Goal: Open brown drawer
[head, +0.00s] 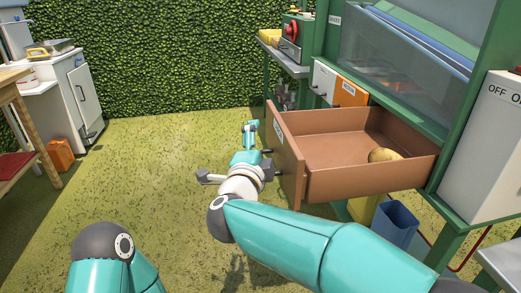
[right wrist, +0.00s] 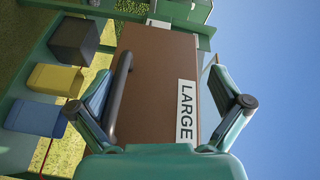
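The brown drawer (head: 345,186) is pulled well out of the green machine in the head view, its inside open to view. A yellowish round object (head: 383,155) lies inside it toward the right. In the right wrist view the brown drawer front (right wrist: 158,75) carries a white LARGE label (right wrist: 187,110) and a dark bar handle (right wrist: 119,95). My right gripper (head: 262,152) is at the drawer front. Its fingers are spread apart in the right wrist view (right wrist: 168,108), with the handle close beside the left finger; contact is unclear. My left gripper is outside the head view.
White (head: 323,80) and orange (head: 350,92) labelled fronts sit above the drawer. A blue bin (head: 395,223) stands below it. A white OFF/ON box (head: 490,140) is at right. A white cabinet (head: 75,100) and wooden table (head: 22,115) are at left. The grass (head: 160,160) between is clear.

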